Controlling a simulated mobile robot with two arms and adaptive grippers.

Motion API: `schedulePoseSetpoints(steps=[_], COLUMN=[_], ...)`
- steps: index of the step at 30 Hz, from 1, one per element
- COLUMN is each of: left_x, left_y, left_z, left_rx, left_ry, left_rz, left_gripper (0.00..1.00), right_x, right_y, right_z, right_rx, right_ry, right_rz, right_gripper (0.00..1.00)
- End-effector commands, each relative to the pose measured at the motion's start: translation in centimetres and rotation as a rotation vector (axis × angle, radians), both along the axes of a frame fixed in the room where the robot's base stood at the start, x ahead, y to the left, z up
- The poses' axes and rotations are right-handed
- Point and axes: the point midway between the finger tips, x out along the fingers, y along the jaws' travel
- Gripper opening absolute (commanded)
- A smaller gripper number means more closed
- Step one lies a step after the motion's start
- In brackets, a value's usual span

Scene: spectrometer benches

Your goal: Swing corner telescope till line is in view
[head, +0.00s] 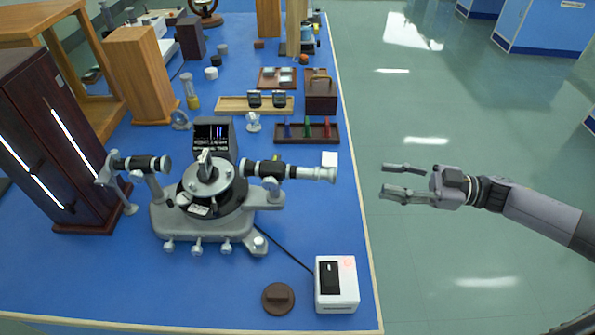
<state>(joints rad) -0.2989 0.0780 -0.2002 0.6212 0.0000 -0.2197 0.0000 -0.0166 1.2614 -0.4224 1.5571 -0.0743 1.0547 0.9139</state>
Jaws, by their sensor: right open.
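A grey spectrometer (203,213) stands on the blue bench top, with a round central table on its base. One black-and-silver telescope tube (290,171) points right, toward the bench's right edge. A second tube (140,163) points left, toward the dark cabinet. I cannot tell for certain which tube is the corner telescope. A small dark screen (211,135) behind the instrument shows thin coloured lines and small text. My right gripper (392,180) is open and empty over the floor, right of the bench edge and apart from the right tube. My left gripper is not in view.
A white switch box (337,284) and a brown round knob (278,298) lie at the front right. A dark cabinet (62,145) stands close on the left. A rack of coloured vials (306,131) sits behind.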

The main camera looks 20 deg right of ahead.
Motion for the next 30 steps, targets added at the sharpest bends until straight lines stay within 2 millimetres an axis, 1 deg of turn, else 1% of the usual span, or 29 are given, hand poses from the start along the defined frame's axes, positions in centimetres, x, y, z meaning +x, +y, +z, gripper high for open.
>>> schedulePoseSetpoints(steps=[1, 3, 7, 11, 24, 27, 30], left_x=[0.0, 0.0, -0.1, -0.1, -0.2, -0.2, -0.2], left_y=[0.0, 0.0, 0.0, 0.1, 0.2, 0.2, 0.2], left_z=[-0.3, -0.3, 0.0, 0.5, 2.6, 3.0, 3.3], left_rx=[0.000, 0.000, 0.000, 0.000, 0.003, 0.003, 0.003], left_ry=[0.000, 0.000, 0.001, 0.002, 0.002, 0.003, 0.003], left_rz=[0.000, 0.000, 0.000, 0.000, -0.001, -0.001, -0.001], left_gripper=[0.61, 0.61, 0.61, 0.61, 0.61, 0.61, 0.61], right_x=[-0.7, -1.1, -0.8, 0.1, 3.7, 4.4, 4.9], right_y=[0.4, 0.8, 1.9, 4.0, 12.8, 14.4, 15.6], right_z=[0.4, 0.9, 1.3, 1.5, 1.5, 1.5, 1.3], right_rx=[-0.001, 0.002, 0.005, 0.009, 0.006, 0.005, 0.004], right_ry=[0.005, 0.010, 0.008, 0.006, 0.006, 0.006, 0.008], right_rz=[0.037, 0.063, 0.072, 0.070, 0.067, 0.067, 0.065], right_gripper=[0.41, 0.41, 0.41, 0.41, 0.41, 0.41, 0.41])
